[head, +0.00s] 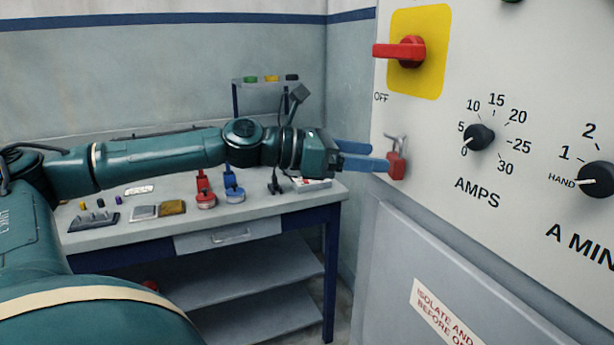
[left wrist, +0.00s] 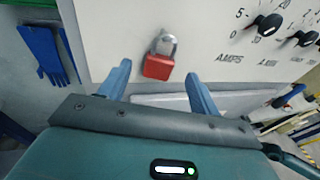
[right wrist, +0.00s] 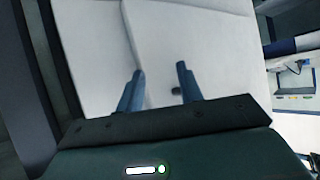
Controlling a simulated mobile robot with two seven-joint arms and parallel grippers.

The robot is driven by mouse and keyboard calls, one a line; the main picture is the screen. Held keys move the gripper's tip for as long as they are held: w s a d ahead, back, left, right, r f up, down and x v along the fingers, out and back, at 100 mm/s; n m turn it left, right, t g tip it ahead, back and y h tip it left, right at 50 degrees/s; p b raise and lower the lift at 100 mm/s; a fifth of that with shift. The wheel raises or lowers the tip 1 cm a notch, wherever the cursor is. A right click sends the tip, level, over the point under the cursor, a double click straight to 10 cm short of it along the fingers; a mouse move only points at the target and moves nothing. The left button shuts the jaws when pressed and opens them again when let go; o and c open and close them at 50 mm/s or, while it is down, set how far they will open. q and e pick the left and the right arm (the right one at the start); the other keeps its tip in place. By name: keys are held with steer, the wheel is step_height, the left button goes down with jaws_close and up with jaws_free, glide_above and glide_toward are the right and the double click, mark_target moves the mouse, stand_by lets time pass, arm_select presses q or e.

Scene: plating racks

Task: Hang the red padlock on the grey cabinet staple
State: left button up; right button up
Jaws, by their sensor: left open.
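The red padlock (head: 396,166) hangs at the grey cabinet staple (head: 394,139) on the pale cabinet front in the head view. In the left wrist view the padlock (left wrist: 158,66) has its silver shackle up and its red body below, slightly tilted. The staple is hard to make out there. My left gripper (head: 379,157) is open, its blue fingers pointing at the padlock. In the left wrist view a finger stands on either side, with the padlock just beyond the tips (left wrist: 160,78). My right gripper (right wrist: 160,75) is open and empty before a pale surface in the right wrist view.
A yellow plate with a red switch handle (head: 400,50) is above the staple. Black dials (head: 479,137) are to its right.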

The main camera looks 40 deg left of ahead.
arm_select(q)
steer(key=b+v, duration=0.6)
steer(key=v, duration=0.3)
steer(key=shift+s+r+b, duration=0.15)
steer(key=shift+s+b, duration=0.25)
steer(key=shift+s, duration=0.05)
arm_select(e)
steer(key=f, duration=0.2)
steer(key=f+m+t, duration=0.1)
steer(key=shift+w+a+y, duration=0.1)
steer(key=shift+a+y, duration=0.3)
